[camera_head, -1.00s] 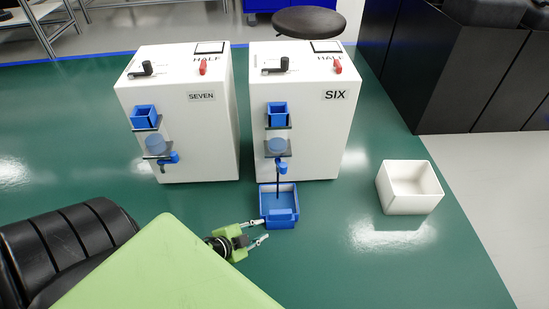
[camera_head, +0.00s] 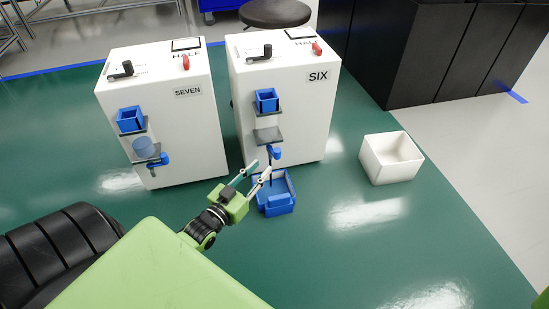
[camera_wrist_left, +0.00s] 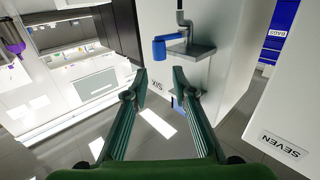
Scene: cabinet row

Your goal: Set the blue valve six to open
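The blue valve six (camera_head: 276,154) is a small blue handle under the grey shelf (camera_head: 268,136) on the white cabinet marked SIX (camera_head: 300,115). It points to the right in the head view. My left gripper (camera_head: 261,167) is open and empty, just below and left of the valve in the picture. In the left wrist view, the picture is upside down. The blue valve (camera_wrist_left: 160,48) lies beyond and above the open fingertips (camera_wrist_left: 161,80), apart from them, beside a grey pipe. My right gripper is not in view.
An open blue bin (camera_head: 282,201) stands on the green table below the valve, close to my left gripper. A cabinet marked SEVEN (camera_head: 185,135) stands to the left. A white box (camera_head: 375,170) stands at the right. The table's front right is clear.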

